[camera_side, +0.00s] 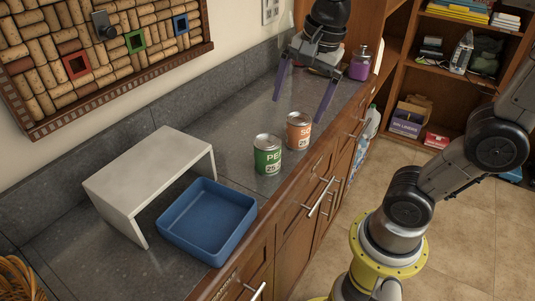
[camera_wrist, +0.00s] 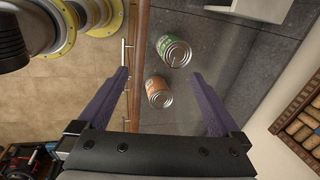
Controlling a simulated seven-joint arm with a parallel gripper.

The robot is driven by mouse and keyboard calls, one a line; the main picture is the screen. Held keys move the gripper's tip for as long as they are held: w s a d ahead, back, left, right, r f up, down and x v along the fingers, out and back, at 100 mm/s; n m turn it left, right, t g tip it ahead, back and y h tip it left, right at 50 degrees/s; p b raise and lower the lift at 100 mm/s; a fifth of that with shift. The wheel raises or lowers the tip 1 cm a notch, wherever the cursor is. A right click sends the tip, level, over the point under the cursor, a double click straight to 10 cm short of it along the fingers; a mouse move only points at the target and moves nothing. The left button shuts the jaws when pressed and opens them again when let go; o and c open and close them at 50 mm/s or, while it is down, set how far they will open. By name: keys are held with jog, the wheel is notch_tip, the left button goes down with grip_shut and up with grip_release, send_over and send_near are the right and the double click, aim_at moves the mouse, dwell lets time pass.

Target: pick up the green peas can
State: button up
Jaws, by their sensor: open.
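The green peas can (camera_side: 267,155) stands upright on the dark grey counter, left of and slightly nearer the camera than an orange can (camera_side: 299,130). My gripper (camera_side: 301,103) is open and empty, with its purple fingers spread above the counter behind the orange can. In the wrist view, the green can (camera_wrist: 174,50) lies beyond the fingertips, between the lines of the two fingers. The orange can (camera_wrist: 158,92) is closer, between the open fingers (camera_wrist: 164,80) in the picture. Nothing touches the green can in view.
A blue tray (camera_side: 246,234) and a white bench-like stand (camera_side: 113,205) are left of the cans. The counter (camera_side: 215,125) behind the cans is clear. Its front edge runs close beside them.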

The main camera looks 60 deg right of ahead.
aim_at(267, 142)
jog(key=w+f+m+g, duration=0.2)
jog(key=w+f+m, duration=0.15)
jog(key=w, duration=0.45)
jog(key=shift+g, duration=0.4)
jog(key=f, duration=0.9)
jog(key=shift+d+f, duration=0.3)
jog(key=shift+d, duration=0.1)
jog(key=shift+d+f, duration=0.1)
jog(key=shift+f, duration=2.7)
jog(key=c, duration=1.5)
